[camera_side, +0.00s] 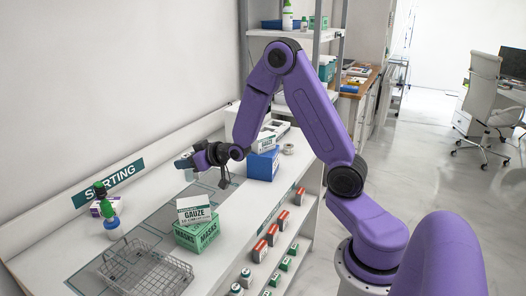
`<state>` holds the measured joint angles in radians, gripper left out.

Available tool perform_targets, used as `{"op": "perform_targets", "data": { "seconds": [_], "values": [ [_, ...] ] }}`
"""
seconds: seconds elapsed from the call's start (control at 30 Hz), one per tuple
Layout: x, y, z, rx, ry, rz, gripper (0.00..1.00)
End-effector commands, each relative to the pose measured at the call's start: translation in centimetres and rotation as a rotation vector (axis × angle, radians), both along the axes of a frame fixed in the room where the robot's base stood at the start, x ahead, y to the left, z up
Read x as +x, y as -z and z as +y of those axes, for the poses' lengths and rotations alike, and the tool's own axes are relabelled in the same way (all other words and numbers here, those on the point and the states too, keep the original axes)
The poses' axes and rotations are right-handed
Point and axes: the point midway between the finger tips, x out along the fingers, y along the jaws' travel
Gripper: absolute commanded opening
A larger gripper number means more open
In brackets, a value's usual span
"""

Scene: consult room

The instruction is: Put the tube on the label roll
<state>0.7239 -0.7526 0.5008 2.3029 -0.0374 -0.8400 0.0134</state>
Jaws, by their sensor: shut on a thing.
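My gripper (197,160) is above the back part of the white bench, left of the picture's middle, with its fingers pointing left. It is shut on a small pale grey-green thing, which I take to be the tube (183,162). Its exact shape is hard to make out at this size. A small white ring-like roll, which looks like the label roll (288,149), lies on the bench to the right, beyond the blue box. My gripper and the tube are well apart from it.
A blue box (263,165) with a white box on it stands between my gripper and the roll. A gauze box (194,210) sits on a green masks box (197,234). A wire basket (145,272) and a green-topped bottle (106,208) are at the left.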

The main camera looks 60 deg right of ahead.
Motion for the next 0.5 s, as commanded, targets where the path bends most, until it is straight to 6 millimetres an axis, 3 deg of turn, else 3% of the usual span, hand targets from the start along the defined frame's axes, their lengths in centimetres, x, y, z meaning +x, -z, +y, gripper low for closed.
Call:
{"op": "perform_targets", "data": {
  "seconds": [0.3, 0.5],
  "values": [
    [0.0, -6.5, 0.1, 0.001, -0.001, -0.010, 0.08],
    [0.0, -9.7, 0.0, 0.000, -0.001, -0.006, 0.08]
  ]
}}
